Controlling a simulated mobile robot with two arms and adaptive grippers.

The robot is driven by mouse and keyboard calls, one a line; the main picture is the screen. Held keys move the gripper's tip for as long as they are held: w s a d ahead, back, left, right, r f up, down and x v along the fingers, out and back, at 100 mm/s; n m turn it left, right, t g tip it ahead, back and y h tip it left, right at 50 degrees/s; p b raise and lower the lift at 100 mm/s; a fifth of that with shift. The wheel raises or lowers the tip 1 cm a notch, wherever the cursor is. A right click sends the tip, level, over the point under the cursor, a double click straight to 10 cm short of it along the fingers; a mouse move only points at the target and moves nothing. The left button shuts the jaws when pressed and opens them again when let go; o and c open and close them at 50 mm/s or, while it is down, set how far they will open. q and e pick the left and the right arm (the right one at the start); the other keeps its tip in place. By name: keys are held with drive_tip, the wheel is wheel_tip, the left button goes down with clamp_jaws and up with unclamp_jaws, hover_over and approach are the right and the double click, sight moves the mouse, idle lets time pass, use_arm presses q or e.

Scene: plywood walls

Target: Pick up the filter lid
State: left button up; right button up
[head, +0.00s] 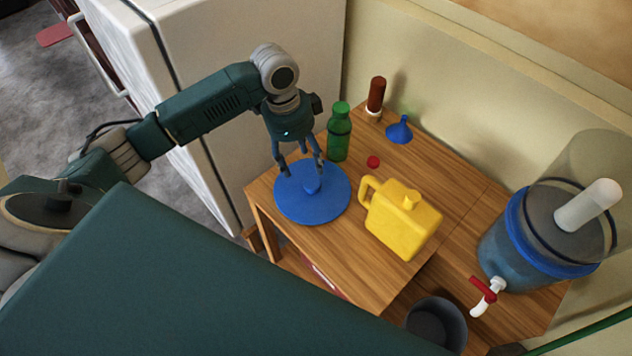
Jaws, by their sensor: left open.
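The filter lid is a round blue disc (325,206) with a raised blue knob at its middle. It lies flat on the wooden table (355,268) near the left edge. I cannot tell whether the fingers touch the knob. The water filter (510,245) stands at the right with a clear upper part, a white cylinder inside and a red and white tap. My right gripper is not in view.
A green bottle (339,136), a red cap (373,162), a brown-handled item (376,97) and a blue funnel (399,131) are behind. A dark pot (437,323) is in front. A white fridge (215,60) borders the left.

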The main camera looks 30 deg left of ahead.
sight(312, 182)
use_arm(q)
drive_tip(key=f, duration=0.2)
drive_tip(key=shift+s+d+f, duration=0.1)
drive_tip(key=shift+d+f, duration=0.15)
drive_tip(key=shift+f, duration=0.45)
drive_tip(key=shift+d+f, duration=0.15)
drive_tip(key=shift+f, duration=0.1)
drive_tip(key=f, duration=0.1)
drive_tip(key=f+p, duration=0.1)
drive_tip(key=w+d+f+p, duration=0.1)
drive_tip(key=f, duration=0.1)
drive_tip(key=shift+f, duration=0.1)
drive_tip(key=shift+d+f, duration=0.1)
drive_tip(key=shift+f, duration=0.3)
drive_tip(key=shift+c, duration=0.6)
drive_tip(key=c, duration=1.2)
drive_tip(key=shift+c, duration=0.6)
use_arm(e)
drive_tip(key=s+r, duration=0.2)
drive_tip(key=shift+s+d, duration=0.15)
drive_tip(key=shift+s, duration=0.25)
use_arm(q)
drive_tip(key=shift+r, duration=0.2)
